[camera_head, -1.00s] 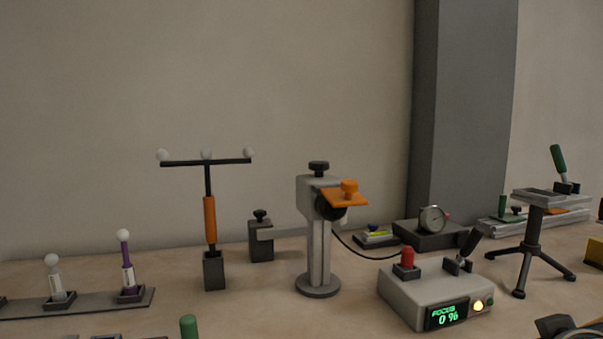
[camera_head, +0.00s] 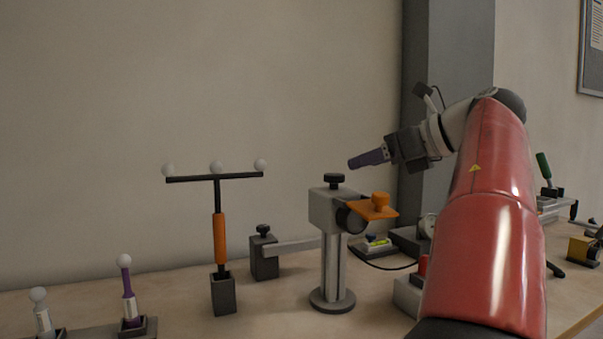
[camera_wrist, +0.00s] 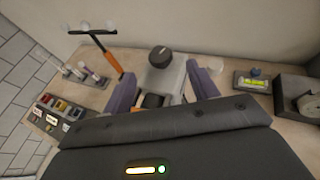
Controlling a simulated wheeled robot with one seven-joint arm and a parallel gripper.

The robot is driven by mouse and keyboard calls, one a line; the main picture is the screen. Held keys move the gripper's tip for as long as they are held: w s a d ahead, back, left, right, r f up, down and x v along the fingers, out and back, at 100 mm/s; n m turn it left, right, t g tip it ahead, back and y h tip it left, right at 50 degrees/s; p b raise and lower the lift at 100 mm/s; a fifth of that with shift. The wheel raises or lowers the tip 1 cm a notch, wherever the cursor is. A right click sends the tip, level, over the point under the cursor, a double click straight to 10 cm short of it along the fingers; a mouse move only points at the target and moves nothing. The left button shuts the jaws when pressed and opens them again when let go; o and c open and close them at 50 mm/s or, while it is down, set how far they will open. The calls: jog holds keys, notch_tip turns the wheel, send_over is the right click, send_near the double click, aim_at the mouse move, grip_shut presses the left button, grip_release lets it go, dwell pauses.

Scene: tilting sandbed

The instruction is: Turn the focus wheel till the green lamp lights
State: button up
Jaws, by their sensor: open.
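A grey head on a post (camera_head: 330,215) stands mid-table. A black knob (camera_head: 334,180) tops it, and a dark round part (camera_head: 351,216) is at its side beside an orange plate with an orange knob (camera_head: 380,200). I cannot tell for sure which is the focus wheel. My gripper (camera_head: 354,163) is open and empty, above and slightly right of the head, apart from it. In the wrist view the black knob (camera_wrist: 160,57) shows beyond and between my purple fingers (camera_wrist: 163,92). The grey box (camera_head: 405,293) is mostly behind my arm; its display and lamps are hidden.
A T-shaped stand with white balls (camera_head: 220,235) and a clamp block (camera_head: 264,255) stand left of the post. A level (camera_head: 376,245) lies behind it on the right, with a cable nearby. A grey column (camera_head: 447,60) rises behind.

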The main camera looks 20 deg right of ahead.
aim_at(336, 175)
jog(key=x, duration=0.7)
jog(key=shift+w+a+f, duration=0.25)
jog(key=c, duration=1)
